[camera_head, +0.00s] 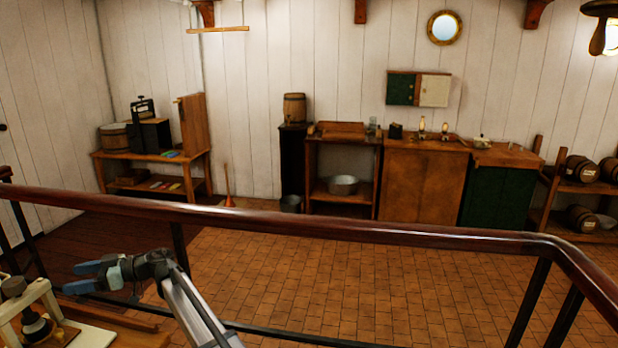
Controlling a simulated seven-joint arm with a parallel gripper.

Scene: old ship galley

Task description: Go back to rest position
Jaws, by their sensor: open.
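My gripper (84,277) shows at the lower left, at the end of my arm. Its two blue-grey fingers point left and stand apart, with nothing between them. It is above and to the right of a cream-coloured stand (42,295) on a wooden surface. A dark-knobbed device (35,325) is at that stand, partly cut off by the picture edge. My arm reaches up from the bottom edge to the gripper.
A dark wooden railing (300,223) crosses the view just beyond my arm, with black posts below. Beyond it lies a clear tiled floor (330,270). A table (105,165), cabinets (420,185) and a barrel rack (549,190) stand along the far wall.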

